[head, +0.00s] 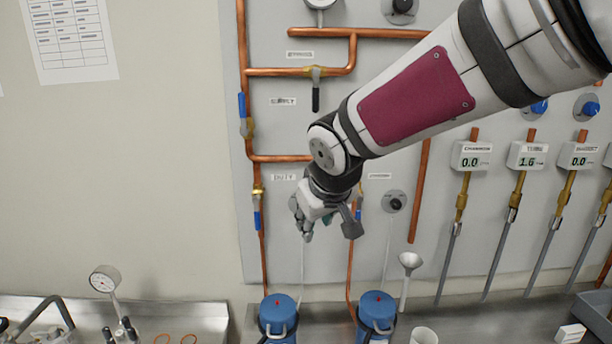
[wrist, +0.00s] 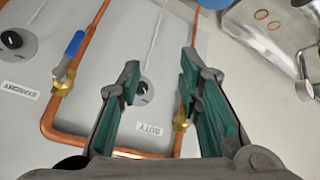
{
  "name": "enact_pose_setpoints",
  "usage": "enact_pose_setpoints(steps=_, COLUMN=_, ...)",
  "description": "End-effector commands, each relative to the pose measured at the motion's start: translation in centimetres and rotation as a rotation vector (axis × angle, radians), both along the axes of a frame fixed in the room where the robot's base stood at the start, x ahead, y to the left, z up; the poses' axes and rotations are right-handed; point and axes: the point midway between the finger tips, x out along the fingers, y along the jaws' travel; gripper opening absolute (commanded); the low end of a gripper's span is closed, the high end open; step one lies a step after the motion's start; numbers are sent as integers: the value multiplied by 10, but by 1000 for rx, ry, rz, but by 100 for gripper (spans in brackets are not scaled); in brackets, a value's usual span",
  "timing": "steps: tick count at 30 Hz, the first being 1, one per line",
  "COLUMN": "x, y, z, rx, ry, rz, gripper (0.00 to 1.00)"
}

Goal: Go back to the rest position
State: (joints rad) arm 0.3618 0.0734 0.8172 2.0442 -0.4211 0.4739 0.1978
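My gripper (head: 328,224) hangs at the end of my arm, in front of the grey panel (head: 225,90) in the head view. In the wrist view my gripper (wrist: 160,72) has its two green-padded fingers spread apart with nothing between them. A black knob (wrist: 142,92) with a DUTY label (wrist: 155,128) shows beyond the gap between the fingers. The gripper seems apart from the knob, but the distance is hard to tell. In the head view my gripper hides this knob.
Copper pipes with blue-handled valves (head: 243,108) run along the panel. Two blue-topped vessels (head: 278,312) (head: 377,308) stand below my gripper.

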Motion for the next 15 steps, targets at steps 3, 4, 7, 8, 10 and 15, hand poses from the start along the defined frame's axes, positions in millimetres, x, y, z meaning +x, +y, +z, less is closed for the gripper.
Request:
enact_pose_setpoints(steps=3, x=-35, y=-47, z=11, rx=-81, ry=10, rz=-107, gripper=32)
enact_pose_setpoints(steps=4, x=-45, y=-59, z=14, rx=-94, ry=14, rz=-135, gripper=32)
enact_pose_setpoints(steps=7, x=-79, y=-94, z=23, rx=-115, ry=28, rz=-227, gripper=32)
enact_pose_setpoints(steps=8, x=-90, y=-104, z=26, rx=-113, ry=33, rz=-255, gripper=32)
enact_pose_setpoints(steps=10, x=-117, y=-125, z=31, rx=-103, ry=45, rz=-316, gripper=32)
enact_pose_setpoints(steps=15, x=-183, y=-162, z=36, rx=-15, ry=78, rz=-434, gripper=32)
